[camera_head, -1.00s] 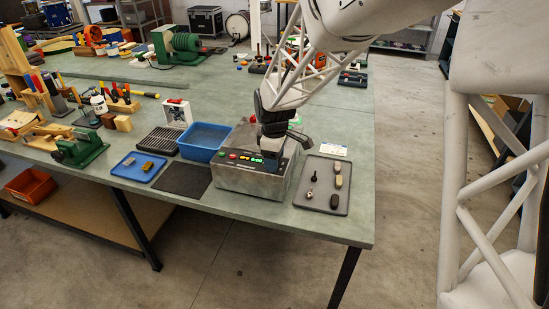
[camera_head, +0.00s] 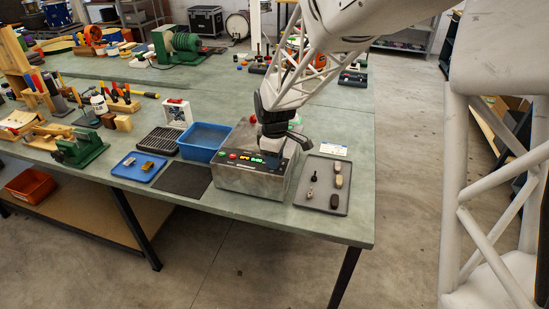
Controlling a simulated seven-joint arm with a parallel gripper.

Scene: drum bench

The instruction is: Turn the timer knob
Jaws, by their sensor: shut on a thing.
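A metal control box (camera_head: 240,177) stands near the front edge of the green bench, with a dark panel, red and green buttons and a lit green display (camera_head: 258,161) on its front. My gripper (camera_head: 277,160) comes down from above onto the right part of this panel, just right of the display. It is shut on the timer knob, which the gripper itself hides from view. How far the knob is turned cannot be seen.
A grey tray (camera_head: 328,206) with small tools lies right of the box. A blue bin (camera_head: 192,153), a dark mat (camera_head: 183,182) and a small blue tray (camera_head: 131,175) lie to its left. The bench's front right corner is bare.

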